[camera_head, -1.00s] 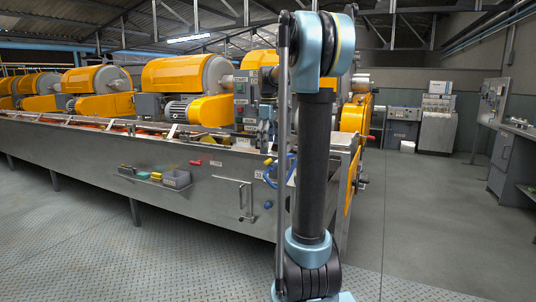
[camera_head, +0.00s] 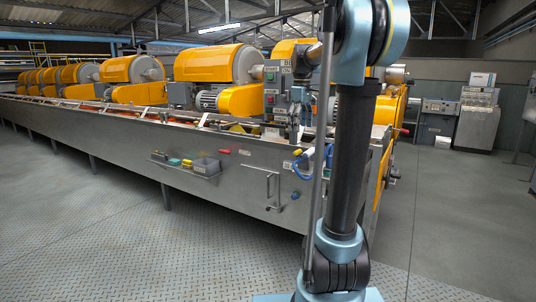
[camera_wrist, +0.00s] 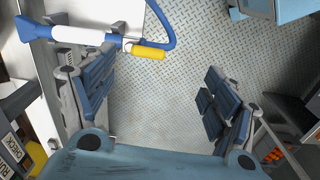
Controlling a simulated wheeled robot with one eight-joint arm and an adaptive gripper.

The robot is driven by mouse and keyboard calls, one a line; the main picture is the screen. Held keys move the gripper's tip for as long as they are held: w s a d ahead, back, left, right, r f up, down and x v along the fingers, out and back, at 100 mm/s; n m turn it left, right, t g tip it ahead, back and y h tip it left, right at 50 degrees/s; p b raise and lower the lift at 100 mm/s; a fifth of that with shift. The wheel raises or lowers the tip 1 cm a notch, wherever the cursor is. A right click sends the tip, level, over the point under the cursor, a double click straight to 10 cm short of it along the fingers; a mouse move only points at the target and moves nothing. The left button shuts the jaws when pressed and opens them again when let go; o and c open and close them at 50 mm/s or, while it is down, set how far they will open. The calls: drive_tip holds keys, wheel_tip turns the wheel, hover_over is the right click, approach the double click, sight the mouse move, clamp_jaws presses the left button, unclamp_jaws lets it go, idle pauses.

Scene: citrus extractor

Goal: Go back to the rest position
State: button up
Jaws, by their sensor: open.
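My gripper (camera_wrist: 160,76) is open and empty in the wrist view. Its two dark blue padded fingers stand wide apart, with the patterned metal floor between and beyond them. A white and blue hand tool (camera_wrist: 78,35) with a blue hose and a yellow end piece (camera_wrist: 148,52) lies beyond the left finger, with a visible gap between the yellow piece and the right finger. In the head view my arm stands upright at right of centre, in front of the machine's near end.
A long grey machine (camera_head: 120,140) with orange drums runs from the left to behind my arm. A blue hose (camera_head: 303,165) hangs at the near end.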

drive_tip(key=s+f+m+t, duration=0.1)
drive_tip(key=s+f+m, duration=0.4)
drive_tip(key=s+f, duration=0.9)
drive_tip(key=s+f+m+t, duration=0.1)
drive_tip(key=s+f+m, duration=0.4)
drive_tip(key=s+f, duration=0.9)
drive_tip(key=s, duration=0.5)
drive_tip(key=shift+a+f, duration=0.15)
drive_tip(key=shift+f, duration=0.1)
drive_tip(key=shift+w+f, duration=0.2)
drive_tip(key=shift+w, duration=0.2)
